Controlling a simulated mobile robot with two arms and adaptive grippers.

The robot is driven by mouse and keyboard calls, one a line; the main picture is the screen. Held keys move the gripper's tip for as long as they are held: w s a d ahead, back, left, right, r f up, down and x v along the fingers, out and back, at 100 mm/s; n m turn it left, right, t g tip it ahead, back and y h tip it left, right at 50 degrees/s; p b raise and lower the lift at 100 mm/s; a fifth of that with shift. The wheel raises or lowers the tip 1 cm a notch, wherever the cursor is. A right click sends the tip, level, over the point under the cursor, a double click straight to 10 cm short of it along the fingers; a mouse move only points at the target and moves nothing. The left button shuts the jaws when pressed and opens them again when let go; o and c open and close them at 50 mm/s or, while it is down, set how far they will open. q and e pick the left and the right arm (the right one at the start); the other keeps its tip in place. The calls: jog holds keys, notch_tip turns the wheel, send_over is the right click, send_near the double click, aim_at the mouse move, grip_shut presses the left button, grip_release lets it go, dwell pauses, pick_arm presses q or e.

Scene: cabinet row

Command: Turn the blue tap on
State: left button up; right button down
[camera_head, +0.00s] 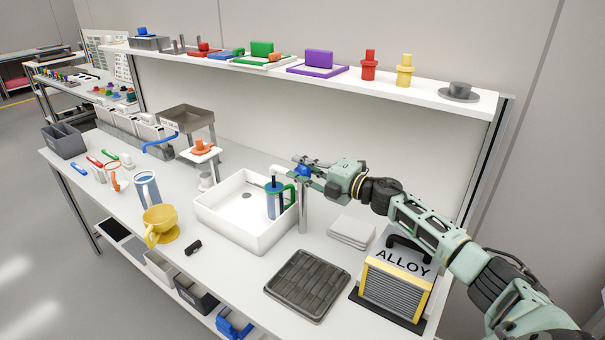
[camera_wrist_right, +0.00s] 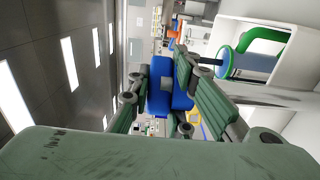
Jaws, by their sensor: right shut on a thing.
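The blue tap handle (camera_head: 303,171) sits at the top of a pale post (camera_head: 303,208) at the right side of the white sink (camera_head: 226,239). My right gripper (camera_head: 306,168) is at the handle and shut on it. In the right wrist view the blue handle (camera_wrist_right: 171,88) lies between the gripper's fingers, which partly hide it. A spout (camera_head: 281,171) reaches left from the post over the sink. A blue cup with a green handle (camera_head: 275,200) stands in the sink under the spout. I cannot see any water. My left gripper is not in view.
A dark ribbed tray (camera_head: 307,284) and the ALLOY box (camera_head: 398,283) stand in front and right of the sink. Stacked pale plates (camera_head: 352,231) lie behind them. A yellow cup (camera_head: 160,223) stands left of the sink. The loaded shelf (camera_head: 420,92) runs above the back.

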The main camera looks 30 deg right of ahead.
dwell(0.3)
jog(key=c, duration=1.9)
grip_release()
jog(key=shift+o, duration=0.2)
jog(key=shift+s+d+f, duration=0.15)
jog(key=shift+s+d, duration=0.1)
jog(key=shift+s, duration=0.25)
jog(key=v, duration=1.1)
